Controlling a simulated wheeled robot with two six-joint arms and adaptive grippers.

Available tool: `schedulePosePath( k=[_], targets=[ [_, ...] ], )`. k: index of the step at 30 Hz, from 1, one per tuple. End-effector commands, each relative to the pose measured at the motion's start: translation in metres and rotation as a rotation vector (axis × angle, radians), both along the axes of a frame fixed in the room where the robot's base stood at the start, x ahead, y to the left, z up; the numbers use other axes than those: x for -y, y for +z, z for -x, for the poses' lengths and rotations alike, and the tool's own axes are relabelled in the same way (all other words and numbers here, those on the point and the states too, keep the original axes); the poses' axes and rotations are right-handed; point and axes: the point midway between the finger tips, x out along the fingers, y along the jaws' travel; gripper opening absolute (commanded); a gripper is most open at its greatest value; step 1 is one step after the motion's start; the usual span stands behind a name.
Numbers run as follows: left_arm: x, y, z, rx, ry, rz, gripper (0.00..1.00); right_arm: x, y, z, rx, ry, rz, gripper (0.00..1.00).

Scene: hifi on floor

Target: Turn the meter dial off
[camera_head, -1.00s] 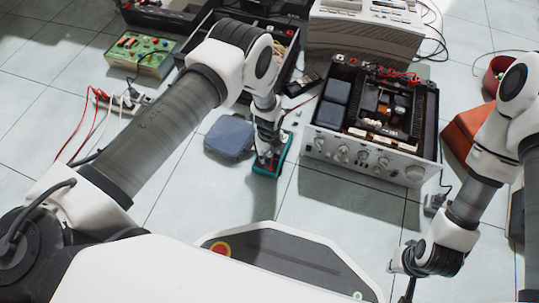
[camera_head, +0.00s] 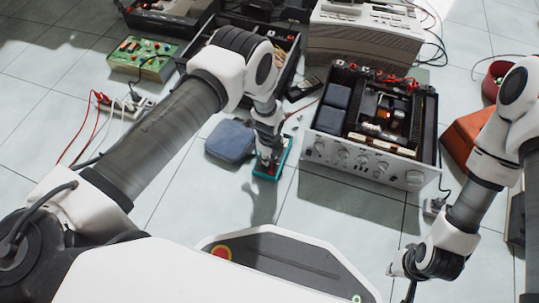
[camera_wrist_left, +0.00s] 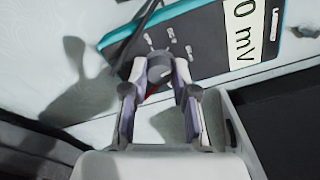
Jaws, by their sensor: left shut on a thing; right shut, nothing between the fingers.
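A teal-edged meter (camera_head: 286,162) lies on the tiled floor in the middle of the head view, partly hidden by my left gripper. In the left wrist view the meter (camera_wrist_left: 205,50) fills the upper part, with a display (camera_wrist_left: 245,25) reading "0 mV" at its right. My left gripper (camera_head: 268,165) is over the meter. In the left wrist view its fingers (camera_wrist_left: 158,75) are shut on the round grey dial (camera_wrist_left: 152,62) on the meter's face. My right gripper (camera_head: 405,270) is at the lower right of the head view, shut and empty, away from the meter.
An opened hi-fi amplifier (camera_head: 350,158) stands right of the meter. A blue-grey pouch (camera_head: 230,140) lies to its left. A power strip (camera_head: 130,104) with cables and a green circuit board (camera_head: 142,56) are further left. Floor in front of the meter is clear.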

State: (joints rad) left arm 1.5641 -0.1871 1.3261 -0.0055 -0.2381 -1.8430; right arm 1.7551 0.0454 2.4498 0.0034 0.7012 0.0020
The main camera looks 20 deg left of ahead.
Motion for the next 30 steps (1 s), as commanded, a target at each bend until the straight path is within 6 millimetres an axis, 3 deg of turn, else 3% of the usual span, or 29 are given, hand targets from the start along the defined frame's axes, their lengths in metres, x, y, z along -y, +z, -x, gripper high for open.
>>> schedulePosePath(
  k=[12, 30],
  targets=[
    [0.0, 0.001, 0.0, 0.0, 0.369, 0.0, 0.0, 0.0, 0.012, 0.001, -0.002, 0.003, 0.0, 0.0],
    [0.0, -0.001, 0.0, 0.0, 0.939, 0.0, 0.0, 0.0, 0.014, 0.001, -0.002, 0.003, 0.0, 0.0]
  ],
)
